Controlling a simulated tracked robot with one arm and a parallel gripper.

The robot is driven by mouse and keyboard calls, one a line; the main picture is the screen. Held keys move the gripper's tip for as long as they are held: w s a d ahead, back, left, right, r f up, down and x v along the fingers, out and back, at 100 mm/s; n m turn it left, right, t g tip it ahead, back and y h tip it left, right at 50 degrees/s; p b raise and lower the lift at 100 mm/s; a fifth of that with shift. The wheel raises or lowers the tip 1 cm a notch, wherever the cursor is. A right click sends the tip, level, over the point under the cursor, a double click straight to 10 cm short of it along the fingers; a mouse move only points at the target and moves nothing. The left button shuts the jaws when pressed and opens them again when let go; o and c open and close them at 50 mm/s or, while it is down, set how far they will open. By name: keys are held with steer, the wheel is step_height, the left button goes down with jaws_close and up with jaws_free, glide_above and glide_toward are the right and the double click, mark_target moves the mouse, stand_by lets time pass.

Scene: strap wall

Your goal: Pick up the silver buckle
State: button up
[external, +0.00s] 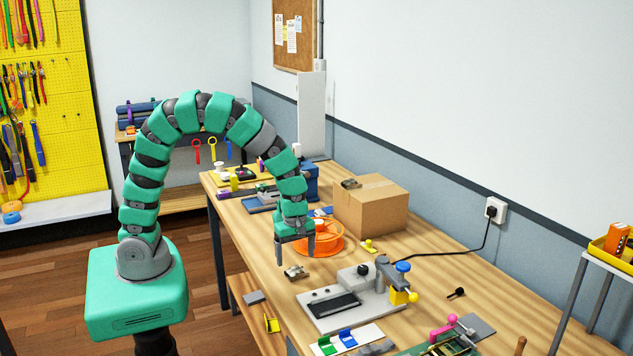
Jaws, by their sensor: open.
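A small silver buckle (296,272) lies on the wooden workbench (420,237), near its left edge. My gripper (293,255) points down just above the buckle in the picture. Its two fingers are apart, and nothing shows between them. I cannot tell the exact height of the fingertips over the bench. A second small metallic piece, like a buckle (351,183), lies on top of the cardboard box.
An orange reel (330,243) stands close behind my gripper, with the cardboard box (372,208) beyond it. A grey-based device (330,308) with a blue knob is just in front of the buckle. A black cord (455,249) runs to the wall socket.

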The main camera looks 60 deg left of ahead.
mark_target(297, 269)
step_height(297, 269, down, 5)
steer(key=shift+w+r, duration=0.15)
steer(key=shift+r, duration=0.05)
steer(key=c, duration=1.1)
steer(key=shift+c, duration=0.2)
steer(key=shift+r, duration=0.1)
